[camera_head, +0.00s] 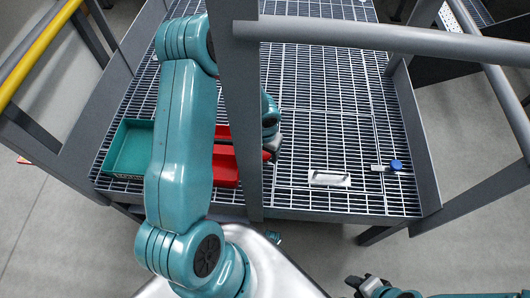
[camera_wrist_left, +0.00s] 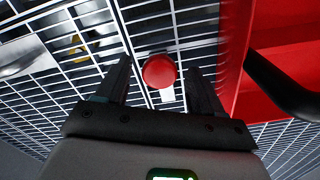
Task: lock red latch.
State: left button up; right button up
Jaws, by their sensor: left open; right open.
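The red latch shows in the left wrist view as a round red knob (camera_wrist_left: 159,71) with a small pale piece beside it, over the grating. My left gripper (camera_wrist_left: 159,64) is open, with one finger on each side of the knob; I cannot tell whether either touches it. In the head view my left gripper (camera_head: 271,150) is low over the grating, partly behind a grey post, and the red latch is hidden there. My right gripper (camera_head: 366,284) is open at the bottom edge, away from the grating.
A red tray (camera_head: 225,166) stands close to my left gripper, partly behind my arm. A teal tray (camera_head: 126,150) is at the left. A silver handle (camera_head: 330,178) and a blue-knobbed latch (camera_head: 396,165) lie to the right. A grey post and rails (camera_head: 241,110) cross in front.

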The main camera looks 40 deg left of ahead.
pick_arm(q)
jog(key=shift+c, duration=0.4)
grip_shut()
